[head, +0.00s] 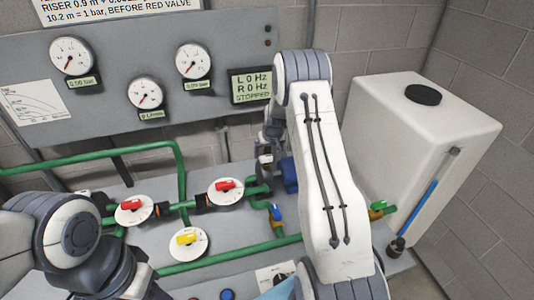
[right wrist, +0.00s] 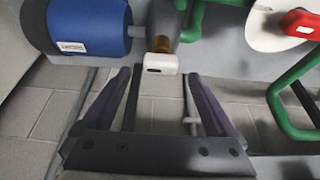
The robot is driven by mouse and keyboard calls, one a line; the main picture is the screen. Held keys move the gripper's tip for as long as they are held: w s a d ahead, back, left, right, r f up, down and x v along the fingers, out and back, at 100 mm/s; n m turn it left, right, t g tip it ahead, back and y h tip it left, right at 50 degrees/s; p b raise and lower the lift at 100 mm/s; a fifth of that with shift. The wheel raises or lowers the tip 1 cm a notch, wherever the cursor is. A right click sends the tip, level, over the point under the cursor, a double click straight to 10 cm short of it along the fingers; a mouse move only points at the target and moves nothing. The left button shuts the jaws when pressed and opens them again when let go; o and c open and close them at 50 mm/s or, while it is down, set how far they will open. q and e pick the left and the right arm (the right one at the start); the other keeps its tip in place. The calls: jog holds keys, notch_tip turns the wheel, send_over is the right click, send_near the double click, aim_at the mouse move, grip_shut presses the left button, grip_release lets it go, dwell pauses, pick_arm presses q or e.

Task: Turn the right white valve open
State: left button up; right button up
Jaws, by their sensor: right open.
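The right white valve shows in the right wrist view as a small white handle (right wrist: 161,63) on a brass body (right wrist: 162,44), beside a blue pump motor (right wrist: 88,27). My right gripper (right wrist: 160,85) is open, with its two dark fingers apart and nothing between them. The white handle lies just beyond the fingertips, roughly centred between them; I cannot tell any contact. In the head view my right gripper (head: 268,140) is partly hidden by my white right arm. My left arm shows at the lower left, but its fingers do not.
Red valves (head: 133,203) (head: 224,185), a yellow valve (head: 187,239) and green pipes (head: 225,250) lie left of my right arm. A white tank (head: 405,140) stands at right, by a green-handled valve (head: 379,205). The pump display (head: 251,86) reads STOPPED.

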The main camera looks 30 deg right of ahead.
aim_at(266, 157)
jog(key=shift+p+x, duration=0.3)
jog(key=shift+x, duration=1.45)
